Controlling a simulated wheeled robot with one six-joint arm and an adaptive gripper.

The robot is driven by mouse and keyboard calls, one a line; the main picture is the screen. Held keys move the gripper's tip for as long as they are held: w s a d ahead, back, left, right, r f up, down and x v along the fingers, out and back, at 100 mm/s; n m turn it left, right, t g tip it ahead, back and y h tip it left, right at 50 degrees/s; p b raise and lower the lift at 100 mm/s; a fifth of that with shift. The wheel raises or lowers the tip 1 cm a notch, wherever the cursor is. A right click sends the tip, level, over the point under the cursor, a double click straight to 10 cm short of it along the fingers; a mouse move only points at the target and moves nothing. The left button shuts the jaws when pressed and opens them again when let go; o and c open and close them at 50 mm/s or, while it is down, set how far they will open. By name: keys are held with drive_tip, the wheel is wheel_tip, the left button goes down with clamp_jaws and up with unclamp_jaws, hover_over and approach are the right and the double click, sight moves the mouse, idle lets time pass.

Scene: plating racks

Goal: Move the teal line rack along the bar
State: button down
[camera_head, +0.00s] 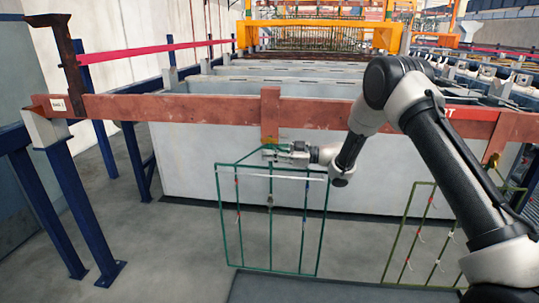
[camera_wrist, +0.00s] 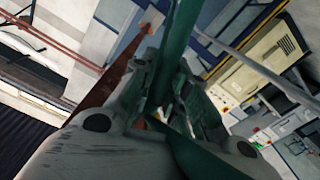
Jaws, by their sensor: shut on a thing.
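The teal line rack (camera_head: 239,220) is a thin rectangular wire frame with upright rods. My gripper (camera_head: 270,154) is at the top of the rack, just below the bar. In the wrist view my gripper (camera_wrist: 182,95) is shut on a teal piece of the rack (camera_wrist: 180,45) that runs between the fingers. Whether the rack's hook rests on the bar I cannot tell.
An olive-green rack (camera_head: 408,235) hangs farther right, partly behind my arm. Grey tanks (camera_head: 190,165) stand behind the bar. A blue post stand (camera_head: 60,195) and an upright brown bracket (camera_head: 70,65) are at the bar's left end. The bar's left stretch is clear.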

drive_tip(key=shift+w+d+r, duration=0.1)
drive_tip(key=shift+w+r, duration=0.05)
drive_tip(key=shift+w, duration=0.75)
drive_tip(key=shift+w+d+r, duration=0.1)
drive_tip(key=shift+w, duration=0.8)
drive_tip(key=shift+f, duration=0.15)
drive_tip(key=shift+f, duration=1.3)
drive_tip(key=d, duration=1.2)
drive_tip(key=shift+s, duration=0.45)
idle(0.5)
idle(0.3)
